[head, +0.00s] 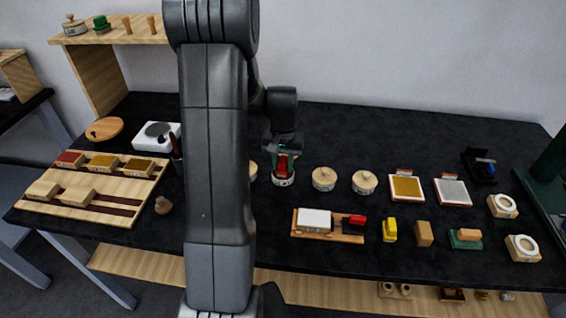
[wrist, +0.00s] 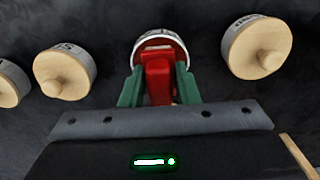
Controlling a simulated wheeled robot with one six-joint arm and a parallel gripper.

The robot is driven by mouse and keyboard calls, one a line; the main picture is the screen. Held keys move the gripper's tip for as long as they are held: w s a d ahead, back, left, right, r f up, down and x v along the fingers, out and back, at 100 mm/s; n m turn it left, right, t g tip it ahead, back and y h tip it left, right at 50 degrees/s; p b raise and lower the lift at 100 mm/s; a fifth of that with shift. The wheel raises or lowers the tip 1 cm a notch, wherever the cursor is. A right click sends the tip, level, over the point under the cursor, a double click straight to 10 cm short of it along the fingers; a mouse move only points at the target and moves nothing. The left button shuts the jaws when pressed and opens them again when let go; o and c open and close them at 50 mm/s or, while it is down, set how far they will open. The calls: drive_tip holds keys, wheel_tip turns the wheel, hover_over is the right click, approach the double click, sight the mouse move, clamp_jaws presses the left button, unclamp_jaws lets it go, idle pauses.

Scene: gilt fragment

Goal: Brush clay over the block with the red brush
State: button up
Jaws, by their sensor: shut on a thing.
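My gripper (head: 283,154) is over the middle of the table, shut on the red brush (head: 282,166). In the wrist view the red brush (wrist: 158,78) sits between the green fingers of my gripper (wrist: 159,88). Its far end is at an open round pot (wrist: 160,40) with a pale rim. The pot (head: 284,180) also shows in the head view, below the brush. A white-topped block (head: 314,217) lies on a wooden board (head: 328,238) at the front, to the right of the pot.
Lidded pots (head: 324,179) stand beside the open pot. A red piece (head: 355,220) is on the board's right end. A yellow piece (head: 390,230), a tan block (head: 424,233) and gold (head: 406,187) and silver (head: 452,190) trays lie right. A wooden rack (head: 145,190) is left.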

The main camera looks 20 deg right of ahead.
sight(283, 160)
drive_tip(key=shift+f+b, duration=0.3)
drive_tip(key=shift+f, duration=0.1)
idle(1.1)
drive_tip(key=shift+r+p, duration=2.45)
drive_tip(key=shift+r, duration=1.15)
drive_tip(key=shift+f, duration=0.1)
